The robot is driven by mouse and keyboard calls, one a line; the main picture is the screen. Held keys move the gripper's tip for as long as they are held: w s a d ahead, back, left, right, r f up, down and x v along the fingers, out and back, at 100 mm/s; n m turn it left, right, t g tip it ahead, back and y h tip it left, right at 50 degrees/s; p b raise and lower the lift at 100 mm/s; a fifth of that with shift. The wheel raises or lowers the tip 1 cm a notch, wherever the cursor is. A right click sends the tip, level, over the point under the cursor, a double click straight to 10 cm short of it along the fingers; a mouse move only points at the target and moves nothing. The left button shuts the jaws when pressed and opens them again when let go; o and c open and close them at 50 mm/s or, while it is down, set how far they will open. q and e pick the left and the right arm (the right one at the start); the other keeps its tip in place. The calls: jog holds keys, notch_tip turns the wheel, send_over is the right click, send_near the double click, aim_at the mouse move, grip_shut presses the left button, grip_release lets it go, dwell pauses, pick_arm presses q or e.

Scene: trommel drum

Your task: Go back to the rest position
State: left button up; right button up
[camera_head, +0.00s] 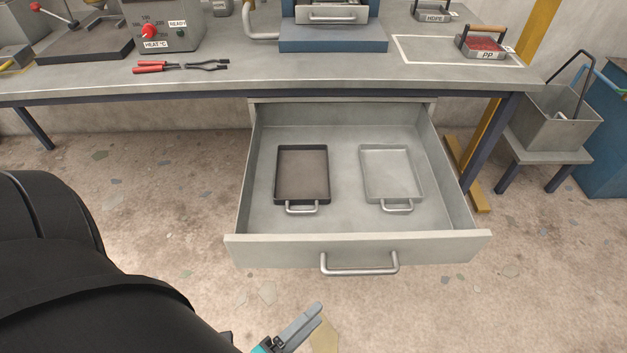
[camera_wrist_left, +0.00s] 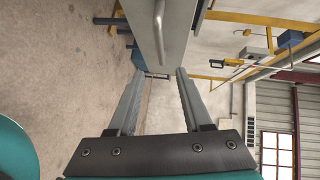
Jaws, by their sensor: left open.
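My left gripper (camera_head: 303,325) is low at the bottom of the head view, in front of the open drawer and below its handle. In the left wrist view its two fingers (camera_wrist_left: 157,100) stand wide apart with nothing between them. The drawer's metal handle (camera_wrist_left: 159,32) shows beyond the fingertips, apart from them. In the head view the drawer front (camera_head: 300,253) carries that handle (camera_head: 360,268). My left arm fills the lower left of the head view. My right gripper is not in view.
The open drawer holds a dark tray (camera_head: 302,176) and a light tray (camera_head: 390,175). Above is a workbench (camera_head: 300,72) with red-handled tongs (camera_head: 180,67) and a PP-labelled container (camera_head: 484,45). A bin (camera_head: 555,115) stands on a stool at right. Floor before the drawer is clear.

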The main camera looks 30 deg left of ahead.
pick_arm(q)
jog(key=s+a+f+n+g+y, duration=0.25)
jog(key=f+n+g, duration=0.55)
jog(key=f, duration=0.9)
jog(key=s+a+f+n+g+y+p, duration=0.1)
jog(key=s+a+f+n+g, duration=0.4)
jog(key=s+a+f+n, duration=0.2)
jog(key=shift+s+a+f+n+g, duration=0.15)
jog(key=shift+s+f+n+g, duration=0.25)
jog(key=shift+s+f+n, duration=0.3)
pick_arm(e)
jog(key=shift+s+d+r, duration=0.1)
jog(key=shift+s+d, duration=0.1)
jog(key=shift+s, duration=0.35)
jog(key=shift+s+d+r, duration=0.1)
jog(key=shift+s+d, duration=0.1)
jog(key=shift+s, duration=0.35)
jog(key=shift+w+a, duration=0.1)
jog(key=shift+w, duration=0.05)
